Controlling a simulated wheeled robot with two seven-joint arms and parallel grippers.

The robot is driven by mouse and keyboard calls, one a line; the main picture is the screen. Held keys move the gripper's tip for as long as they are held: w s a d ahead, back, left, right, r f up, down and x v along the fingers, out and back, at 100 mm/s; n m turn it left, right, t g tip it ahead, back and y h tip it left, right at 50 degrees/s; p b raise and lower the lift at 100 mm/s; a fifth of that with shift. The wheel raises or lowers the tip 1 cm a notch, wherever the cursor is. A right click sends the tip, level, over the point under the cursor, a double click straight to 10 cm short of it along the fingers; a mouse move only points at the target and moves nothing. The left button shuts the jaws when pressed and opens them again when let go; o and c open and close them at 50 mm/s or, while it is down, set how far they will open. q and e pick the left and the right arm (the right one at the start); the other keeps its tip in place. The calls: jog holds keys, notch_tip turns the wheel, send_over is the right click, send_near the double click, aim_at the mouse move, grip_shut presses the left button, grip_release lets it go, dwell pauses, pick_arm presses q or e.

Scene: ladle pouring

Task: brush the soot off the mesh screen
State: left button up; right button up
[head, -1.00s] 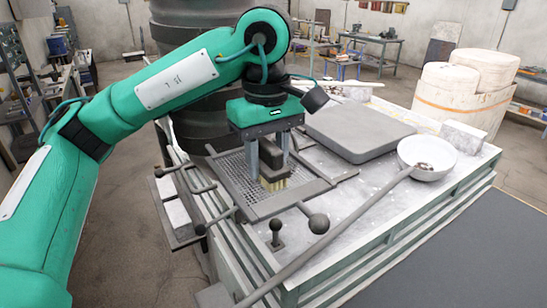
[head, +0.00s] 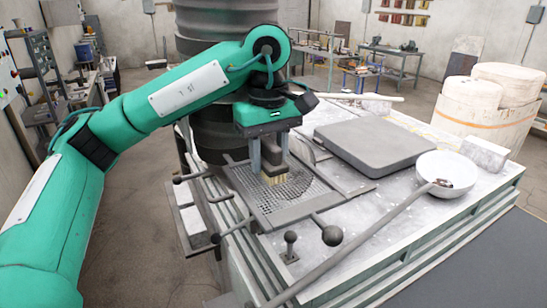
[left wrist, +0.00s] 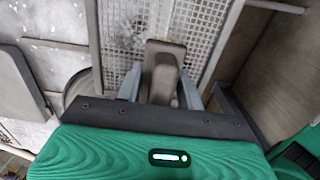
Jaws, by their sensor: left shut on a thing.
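The mesh screen (head: 258,200) is a grey grid in a dark metal frame on the bench's left side. A darker patch that looks like soot (head: 298,184) shows on it right of the brush. My left gripper (head: 271,160) is shut on the brush (head: 275,179), whose pale bristles point down at the far part of the mesh. The bristles appear to touch it, though exact contact is hard to tell. My right gripper is out of view.
A grey slab (head: 375,135) lies behind and right of the mesh. A white bowl (head: 446,174) stands at the right, with a long ladle handle (head: 372,236) crossing the front. Dark knobbed rods (head: 331,235) stick out around the frame. A dark drum (head: 215,90) stands behind.

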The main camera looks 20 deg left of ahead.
pick_arm(q)
jog(key=shift+w+a+f+p, duration=0.1)
jog(key=shift+w+a+p, duration=0.1)
jog(key=shift+w+a, duration=0.45)
jog(key=shift+w+a+p, duration=0.15)
jog(key=shift+w+a, duration=0.25)
jog(key=shift+a, duration=0.3)
jog(key=shift+s, duration=0.1)
jog(key=shift+s+a, duration=0.45)
jog(key=shift+a, duration=0.15)
jog(key=shift+s+d, duration=0.15)
jog(key=shift+s, duration=0.2)
jog(key=shift+s+d, duration=0.55)
jog(key=shift+d, duration=0.3)
jog(key=shift+s+d, duration=0.5)
jog(key=shift+d, duration=0.3)
jog(key=shift+s+d+b, duration=0.3)
jog(key=shift+s+d, duration=1.05)
jog(key=shift+d, duration=0.3)
jog(key=shift+s+d+r, duration=0.25)
jog(key=shift+s+d, duration=0.25)
jog(key=shift+d, duration=0.25)
jog(key=shift+a, duration=0.1)
